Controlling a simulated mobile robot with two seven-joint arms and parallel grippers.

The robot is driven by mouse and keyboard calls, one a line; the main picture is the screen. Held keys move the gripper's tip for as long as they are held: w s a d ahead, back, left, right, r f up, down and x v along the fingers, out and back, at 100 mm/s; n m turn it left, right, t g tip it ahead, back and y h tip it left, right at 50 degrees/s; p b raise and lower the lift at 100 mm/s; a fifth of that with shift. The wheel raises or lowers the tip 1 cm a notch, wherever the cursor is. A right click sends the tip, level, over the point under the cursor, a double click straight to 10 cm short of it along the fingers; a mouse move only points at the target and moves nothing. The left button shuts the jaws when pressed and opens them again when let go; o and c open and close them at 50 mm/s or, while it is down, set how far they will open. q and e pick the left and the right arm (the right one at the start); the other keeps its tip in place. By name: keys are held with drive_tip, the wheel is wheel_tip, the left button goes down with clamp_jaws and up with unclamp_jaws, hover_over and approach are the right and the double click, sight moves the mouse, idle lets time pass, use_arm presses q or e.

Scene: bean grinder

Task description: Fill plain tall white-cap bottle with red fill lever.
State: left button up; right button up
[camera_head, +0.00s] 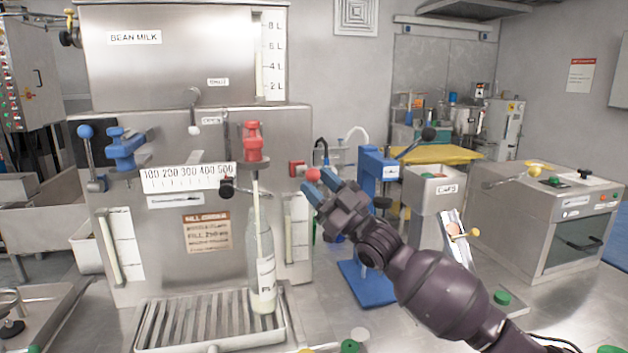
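A tall clear bottle (262,260) with a white label stands upright on the slatted drip tray, under the red valve (253,143). A thin pale filling tube (257,195) comes down from the valve into its neck. The bottle's bottom looks whitish. A red ball knob (313,175) sits right of the valve, by a red block (297,168) on the machine's edge. My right gripper (320,184) has its blue-tipped fingers apart around or just in front of this knob. Contact is unclear. My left gripper is not in view.
The drip tray (165,342) fills the front left. A blue capping stand (378,180) is just behind my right arm, with a caps bin (432,190) beside it. A white cap (360,333) and green caps (350,346) lie at the front. A steel box machine (550,210) stands right.

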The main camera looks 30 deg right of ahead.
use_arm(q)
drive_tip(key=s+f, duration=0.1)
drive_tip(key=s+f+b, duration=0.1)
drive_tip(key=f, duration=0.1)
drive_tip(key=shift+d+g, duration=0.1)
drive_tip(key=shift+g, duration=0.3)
use_arm(e)
drive_tip(key=s+d+f, duration=0.4)
drive_tip(key=d+f, duration=0.1)
drive_tip(key=f, duration=0.3)
idle(0.5)
drive_tip(key=shift+d+f, duration=0.1)
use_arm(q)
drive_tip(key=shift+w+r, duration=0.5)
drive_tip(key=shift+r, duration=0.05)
